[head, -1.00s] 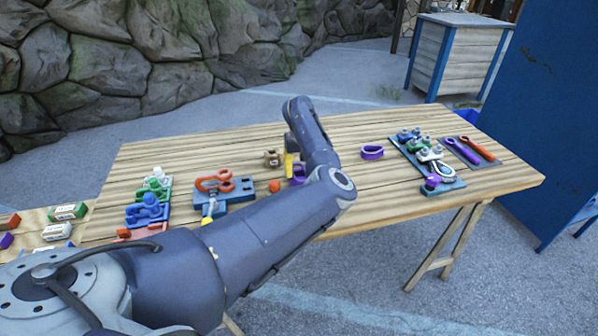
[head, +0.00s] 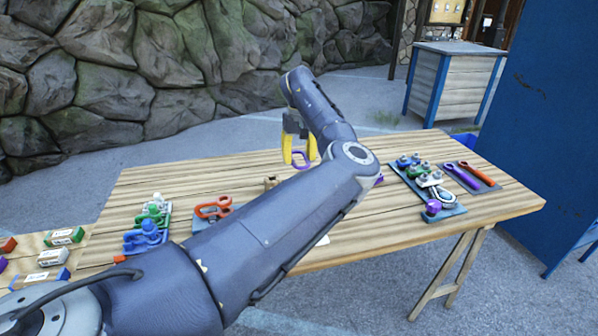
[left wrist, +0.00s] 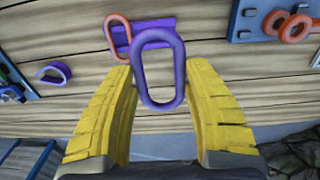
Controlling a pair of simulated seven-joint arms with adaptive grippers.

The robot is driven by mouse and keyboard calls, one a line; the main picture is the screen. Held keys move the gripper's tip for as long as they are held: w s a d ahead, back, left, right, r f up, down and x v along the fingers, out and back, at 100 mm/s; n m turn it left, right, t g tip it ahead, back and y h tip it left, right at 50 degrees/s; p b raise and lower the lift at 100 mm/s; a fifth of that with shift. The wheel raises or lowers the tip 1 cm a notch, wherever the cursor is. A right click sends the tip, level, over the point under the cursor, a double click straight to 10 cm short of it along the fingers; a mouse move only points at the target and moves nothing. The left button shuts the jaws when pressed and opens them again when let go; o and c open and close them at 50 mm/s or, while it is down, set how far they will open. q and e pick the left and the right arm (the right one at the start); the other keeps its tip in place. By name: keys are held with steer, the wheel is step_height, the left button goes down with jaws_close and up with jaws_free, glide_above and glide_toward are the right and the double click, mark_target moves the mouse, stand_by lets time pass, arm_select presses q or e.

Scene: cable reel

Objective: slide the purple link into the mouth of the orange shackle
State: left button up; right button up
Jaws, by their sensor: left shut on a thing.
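My left gripper (head: 299,162) is in the air above the middle of the table, shut on the purple link (left wrist: 140,68). The link is an elongated ring standing out between the yellow fingertips; in the head view it shows low between the fingers (head: 301,166). The orange shackle (head: 213,207) lies on a blue board at left, partly hidden by my arm. In the left wrist view, orange loops of it (left wrist: 293,27) show at the upper right, apart from the link. My right gripper is not in view.
An orange ring (left wrist: 112,30) and a purple block (left wrist: 158,25) lie on the table beyond the link. A purple open piece (left wrist: 41,71) lies to the left. My left arm covers the middle front of the table.

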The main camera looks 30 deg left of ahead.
arm_select(q)
steer(key=shift+s+r, duration=0.2)
steer(key=shift+r, duration=0.7)
steer(key=s+a+f+n, duration=0.9)
steer(key=s+f+n, duration=0.1)
steer(key=n, duration=0.8)
steer(key=shift+s+a+f, duration=0.15)
steer(key=shift+s+f, duration=0.15)
steer(key=shift+s, duration=0.15)
steer(key=shift+f, duration=0.2)
steer(key=shift+f, duration=2.6)
steer(key=shift+s+a, duration=2.7)
steer(key=shift+s, duration=0.25)
